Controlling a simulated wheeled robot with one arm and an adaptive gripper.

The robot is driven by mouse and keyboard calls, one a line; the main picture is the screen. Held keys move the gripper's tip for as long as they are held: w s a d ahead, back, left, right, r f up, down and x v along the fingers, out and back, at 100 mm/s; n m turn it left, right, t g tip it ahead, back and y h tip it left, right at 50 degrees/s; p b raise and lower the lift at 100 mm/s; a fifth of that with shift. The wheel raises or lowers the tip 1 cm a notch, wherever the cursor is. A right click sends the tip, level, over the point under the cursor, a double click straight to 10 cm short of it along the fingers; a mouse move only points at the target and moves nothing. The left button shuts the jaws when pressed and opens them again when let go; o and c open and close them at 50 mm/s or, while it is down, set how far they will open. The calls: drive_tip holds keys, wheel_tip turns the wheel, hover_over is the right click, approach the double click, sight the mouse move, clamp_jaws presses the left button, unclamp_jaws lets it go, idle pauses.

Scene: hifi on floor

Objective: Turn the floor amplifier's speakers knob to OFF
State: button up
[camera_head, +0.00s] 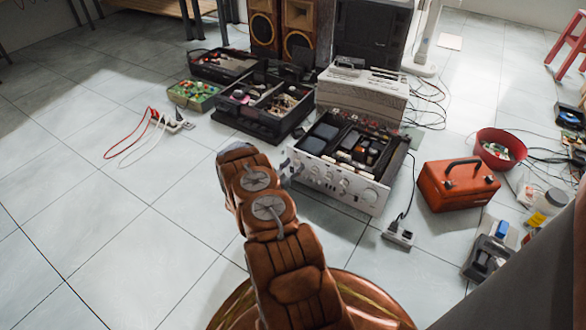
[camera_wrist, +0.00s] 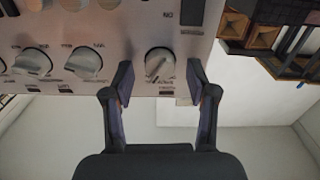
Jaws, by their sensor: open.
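The floor amplifier (camera_head: 345,179) has a silver front panel with several knobs and an open top showing its insides. In the wrist view its panel (camera_wrist: 120,30) fills the top and appears upside down. A round silver knob (camera_wrist: 160,63) at the panel's end has a raised ridge set aslant. My gripper (camera_wrist: 158,82) is open, with one dark finger on each side of this knob and visible gaps. Two more knobs, a middle one (camera_wrist: 84,62) and a left one (camera_wrist: 32,61), are beside it. The small labels are too blurred to read surely. In the head view my arm hides most of my gripper (camera_head: 284,166).
A silver device (camera_head: 362,94) stands behind the amplifier. A red toolbox (camera_head: 457,186) and a power strip (camera_head: 398,236) are to its right. Black trays (camera_head: 262,124) of parts lie behind left. The tiled floor at left is mostly clear, apart from cables.

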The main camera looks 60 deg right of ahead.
clamp_jaws()
idle(0.5)
